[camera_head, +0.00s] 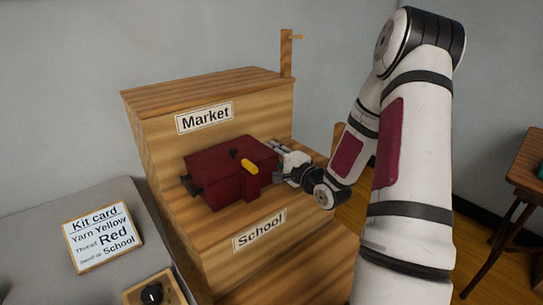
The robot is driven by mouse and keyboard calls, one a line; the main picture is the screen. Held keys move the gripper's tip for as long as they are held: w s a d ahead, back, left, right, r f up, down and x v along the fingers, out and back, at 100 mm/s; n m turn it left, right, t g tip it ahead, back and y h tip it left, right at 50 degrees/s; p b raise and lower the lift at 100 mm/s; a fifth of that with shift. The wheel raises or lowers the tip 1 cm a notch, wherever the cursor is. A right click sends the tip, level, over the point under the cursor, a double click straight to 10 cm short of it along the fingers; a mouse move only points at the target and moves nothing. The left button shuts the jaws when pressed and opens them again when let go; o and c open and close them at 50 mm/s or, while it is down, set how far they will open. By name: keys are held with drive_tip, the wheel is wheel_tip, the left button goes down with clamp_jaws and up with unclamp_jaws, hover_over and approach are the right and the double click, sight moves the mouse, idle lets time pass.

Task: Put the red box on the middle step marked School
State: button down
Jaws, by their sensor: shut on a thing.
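The dark red box (225,177) is at the middle step (225,225), whose front face bears the School label (259,230). It appears level, close to the riser with the Market label (204,117). Whether its underside touches the step is hard to tell. The fingertips are partly hidden by the box and the gripper's own body.
The top step (200,90) is empty, with a wooden post (287,52) at its back right corner. A grey table (130,210) at the left holds a kit card (103,236) and a black knob (152,293). A wooden stool (525,170) stands at the far right.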

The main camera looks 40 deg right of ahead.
drive_tip(key=c, duration=1.4)
unclamp_jaws()
drive_tip(key=shift+c, duration=0.2)
drive_tip(key=s+p, duration=0.2)
drive_tip(key=s, duration=1)
